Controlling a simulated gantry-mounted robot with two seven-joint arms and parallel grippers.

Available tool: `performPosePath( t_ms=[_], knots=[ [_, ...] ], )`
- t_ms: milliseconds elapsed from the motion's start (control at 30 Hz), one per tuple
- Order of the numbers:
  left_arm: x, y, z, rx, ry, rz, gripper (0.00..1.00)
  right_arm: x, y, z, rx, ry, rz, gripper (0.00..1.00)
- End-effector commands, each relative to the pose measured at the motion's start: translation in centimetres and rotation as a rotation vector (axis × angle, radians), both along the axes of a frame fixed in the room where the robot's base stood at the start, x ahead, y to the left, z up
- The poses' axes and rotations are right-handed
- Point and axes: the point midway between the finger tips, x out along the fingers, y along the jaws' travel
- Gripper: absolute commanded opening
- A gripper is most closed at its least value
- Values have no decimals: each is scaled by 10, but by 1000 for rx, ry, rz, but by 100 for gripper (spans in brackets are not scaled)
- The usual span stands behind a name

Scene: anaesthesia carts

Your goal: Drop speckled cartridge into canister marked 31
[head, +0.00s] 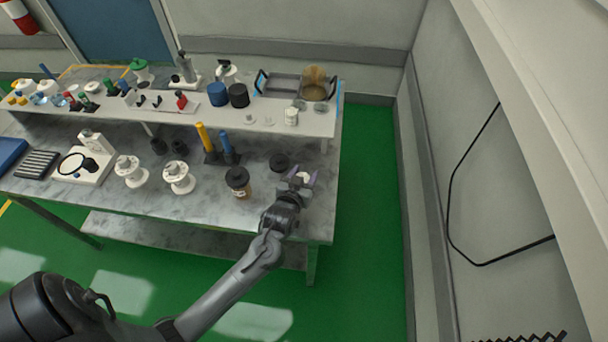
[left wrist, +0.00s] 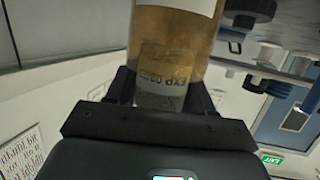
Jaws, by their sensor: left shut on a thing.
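My left gripper (head: 302,180) is above the right end of the grey bench, shut on a pale-topped thing. In the left wrist view it appears as an amber cylinder (left wrist: 172,45) with a white band and a label reading "EXP", held between the fingers (left wrist: 160,95). I cannot make out speckles on it. No number 31 is legible. An amber jar with a black lid (head: 238,183) stands left of the gripper, and a small white canister (head: 291,116) stands on the raised shelf. My right gripper is not in view.
A black round piece (head: 280,162) lies close behind the gripper. Yellow and blue upright cylinders (head: 204,137) and white spools (head: 179,177) stand further left. The raised shelf (head: 325,122) holds a tan container (head: 314,86) and blue and black jars. Green floor is open to the right.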

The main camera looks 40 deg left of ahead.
Motion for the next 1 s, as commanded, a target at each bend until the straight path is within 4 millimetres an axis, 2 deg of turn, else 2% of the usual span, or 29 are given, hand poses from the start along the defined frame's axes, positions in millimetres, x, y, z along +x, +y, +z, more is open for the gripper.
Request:
performPosePath(
  t_ms=[200,233,400,433,1000],
  knots=[
    [0,0,1,0,-1,0,19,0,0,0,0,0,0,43],
    [0,0,0,0,0,0,54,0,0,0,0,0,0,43],
    [0,0,0,0,0,0,80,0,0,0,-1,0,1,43],
    [0,0,0,0,0,0,82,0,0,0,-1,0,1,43],
    [0,0,0,0,0,0,82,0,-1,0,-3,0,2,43]
  ],
)
